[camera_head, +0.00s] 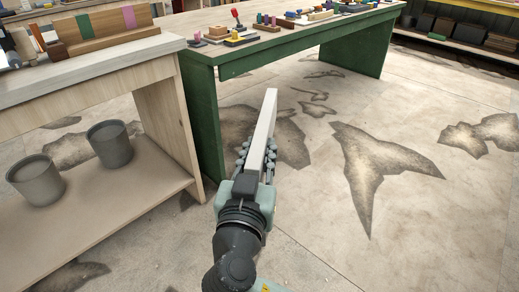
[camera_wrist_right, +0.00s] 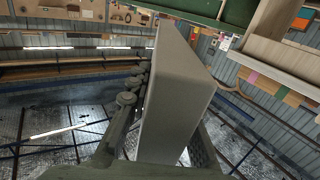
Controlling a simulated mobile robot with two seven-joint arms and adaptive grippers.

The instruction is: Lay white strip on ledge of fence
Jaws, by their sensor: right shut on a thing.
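The white strip (camera_head: 265,122) is a long pale bar held in my right gripper (camera_head: 257,160), pointing up and away over the floor. It also fills the middle of the right wrist view (camera_wrist_right: 172,95), between the two fingers. My right gripper is shut on it, in front of the green table and right of the wooden bench. A wooden upright board (camera_head: 107,22) with green and pink bands stands on the bench at the upper left and looks like the fence; a lower wooden strip runs along its front. My left gripper is not in view.
The wooden bench (camera_head: 120,60) has two grey buckets (camera_head: 110,145) (camera_head: 36,180) on its lower shelf. The green table (camera_head: 205,125) carries small coloured blocks and tools. The stained floor at right is clear. Dark boxes (camera_head: 455,28) sit on a far shelf.

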